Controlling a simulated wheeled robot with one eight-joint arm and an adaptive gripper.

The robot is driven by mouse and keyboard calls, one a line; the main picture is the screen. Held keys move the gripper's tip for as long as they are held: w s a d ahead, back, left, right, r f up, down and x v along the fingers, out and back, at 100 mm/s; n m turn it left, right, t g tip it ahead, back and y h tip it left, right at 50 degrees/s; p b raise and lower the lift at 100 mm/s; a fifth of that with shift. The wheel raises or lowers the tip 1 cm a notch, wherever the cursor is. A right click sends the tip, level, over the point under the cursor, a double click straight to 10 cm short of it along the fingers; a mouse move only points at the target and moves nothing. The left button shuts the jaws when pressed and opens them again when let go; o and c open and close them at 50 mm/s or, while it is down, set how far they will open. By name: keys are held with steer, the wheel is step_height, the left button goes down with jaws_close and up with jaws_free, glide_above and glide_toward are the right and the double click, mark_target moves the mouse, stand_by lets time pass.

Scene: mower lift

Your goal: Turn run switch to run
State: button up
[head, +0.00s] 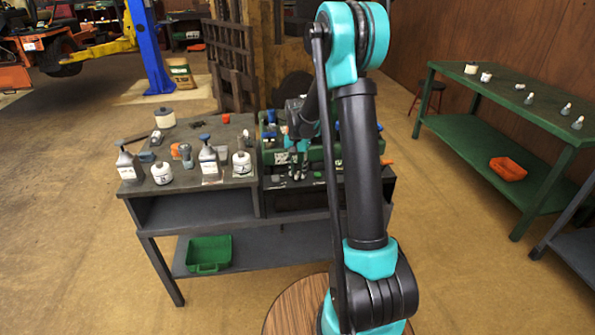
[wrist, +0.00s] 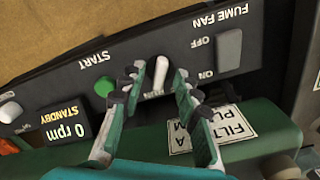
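The run switch (wrist: 161,76) is a white toggle lever on a dark control panel (wrist: 115,58). In the wrist view, which shows the panel upside down, the lever leans slightly off vertical. A label at its base is partly hidden, with only some letters readable. My gripper (wrist: 157,82) is open, one finger on each side of the lever, with a gap visible on both sides. I cannot tell the fingertips' exact depth against the panel. In the head view the switch cannot be made out behind my arm.
Beside the switch are a green START button (wrist: 104,87), a display (wrist: 64,121) reading "0 rpm STANDBY" and a grey FUME FAN rocker (wrist: 229,50). A green surface with labels lies near the fingers. Several bottles stand on the workbench (head: 190,205) at left.

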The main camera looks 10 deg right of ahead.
mark_target(297, 173)
step_height(297, 173, up, 12)
stand_by(0.5)
